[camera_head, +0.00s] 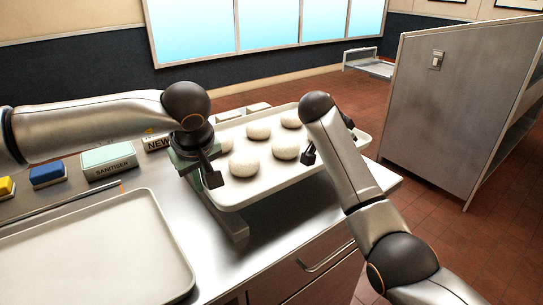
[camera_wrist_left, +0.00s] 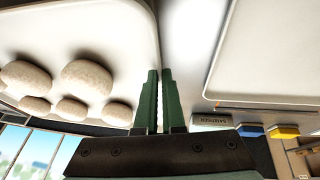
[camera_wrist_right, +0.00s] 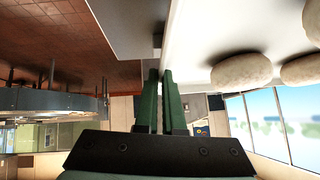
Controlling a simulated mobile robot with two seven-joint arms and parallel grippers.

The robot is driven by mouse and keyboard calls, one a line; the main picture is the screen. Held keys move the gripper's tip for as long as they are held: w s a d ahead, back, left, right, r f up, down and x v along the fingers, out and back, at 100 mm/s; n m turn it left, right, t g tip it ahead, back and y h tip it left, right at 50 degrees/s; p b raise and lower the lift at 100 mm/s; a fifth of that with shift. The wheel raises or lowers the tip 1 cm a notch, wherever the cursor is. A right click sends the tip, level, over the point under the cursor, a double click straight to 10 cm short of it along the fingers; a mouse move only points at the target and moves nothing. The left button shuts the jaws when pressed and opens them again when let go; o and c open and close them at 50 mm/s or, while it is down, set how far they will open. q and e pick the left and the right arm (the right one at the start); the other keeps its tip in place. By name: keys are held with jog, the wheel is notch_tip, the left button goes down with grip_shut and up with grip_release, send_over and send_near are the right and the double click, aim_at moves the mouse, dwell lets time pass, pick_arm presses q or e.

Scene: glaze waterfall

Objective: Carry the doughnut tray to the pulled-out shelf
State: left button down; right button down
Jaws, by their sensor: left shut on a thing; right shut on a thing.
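The doughnut tray (camera_head: 257,189) is pale and holds several round white-speckled doughnuts (camera_head: 285,148). It is over the steel counter, above a grey bar-like support (camera_head: 236,226); whether it touches the support is unclear. My left gripper (camera_head: 211,177) is shut on the tray's left rim, and the rim shows beside its green fingers in the left wrist view (camera_wrist_left: 160,74). My right gripper (camera_head: 310,156) is shut on the opposite rim, partly hidden by its arm; its fingers show in the right wrist view (camera_wrist_right: 160,74). A pulled-out shelf (camera_head: 370,66) juts from behind the grey cabinet at the back right.
An empty pale tray (camera_head: 95,255) lies on the counter at front left. A sanitiser box (camera_head: 109,162), a blue block (camera_head: 47,174) and a yellow block (camera_head: 6,187) stand behind it. The tall cabinet (camera_head: 450,110) stands right, with open red tiled floor between.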

pick_arm(q)
jog(key=shift+s, duration=0.1)
pick_arm(e)
jog(key=shift+s+r, duration=0.1)
